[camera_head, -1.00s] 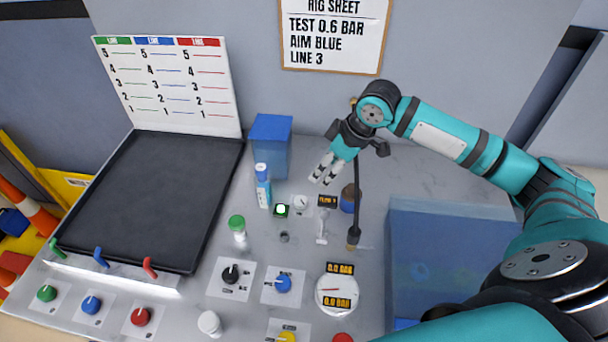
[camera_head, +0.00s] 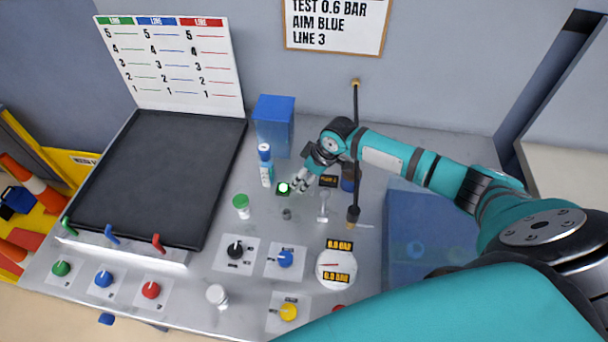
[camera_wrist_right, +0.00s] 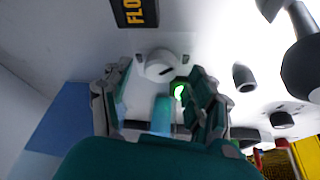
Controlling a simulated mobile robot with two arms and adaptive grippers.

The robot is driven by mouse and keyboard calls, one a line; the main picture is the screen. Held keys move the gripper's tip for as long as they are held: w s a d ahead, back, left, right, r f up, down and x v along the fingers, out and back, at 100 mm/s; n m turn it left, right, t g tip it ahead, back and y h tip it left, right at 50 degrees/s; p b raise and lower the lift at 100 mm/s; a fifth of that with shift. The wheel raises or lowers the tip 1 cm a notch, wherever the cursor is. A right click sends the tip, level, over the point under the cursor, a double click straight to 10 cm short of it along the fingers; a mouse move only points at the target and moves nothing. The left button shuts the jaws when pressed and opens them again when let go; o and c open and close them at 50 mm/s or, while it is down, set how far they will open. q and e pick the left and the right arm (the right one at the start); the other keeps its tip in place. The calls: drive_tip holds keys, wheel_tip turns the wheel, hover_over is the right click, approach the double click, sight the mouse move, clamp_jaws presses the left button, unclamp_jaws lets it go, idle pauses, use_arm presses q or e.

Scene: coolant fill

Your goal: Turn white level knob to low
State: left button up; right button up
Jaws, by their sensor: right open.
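The white round knob (camera_wrist_right: 160,66) sits on the pale panel in the right wrist view, beside a lit green button (camera_wrist_right: 180,92). Its label and pointer setting cannot be read. My right gripper (camera_wrist_right: 155,95) is open, with a finger to either side of the knob in that view and nothing held. In the head view the right gripper (camera_head: 299,184) is low over the panel just right of the green button (camera_head: 283,188) and mostly hides the knob. Contact cannot be told. My left gripper is not in view.
A blue-capped bottle (camera_head: 265,166) and a blue box (camera_head: 274,125) stand close left of the gripper. Black, blue and yellow knobs lie nearer the front.

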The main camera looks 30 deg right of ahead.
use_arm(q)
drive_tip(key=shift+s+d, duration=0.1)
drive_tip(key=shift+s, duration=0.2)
use_arm(e)
drive_tip(key=shift+w+a+f, duration=0.1)
drive_tip(key=shift+w+f, duration=0.1)
drive_tip(key=shift+f, duration=0.35)
drive_tip(key=c, duration=1.1)
drive_tip(key=shift+c, duration=0.2)
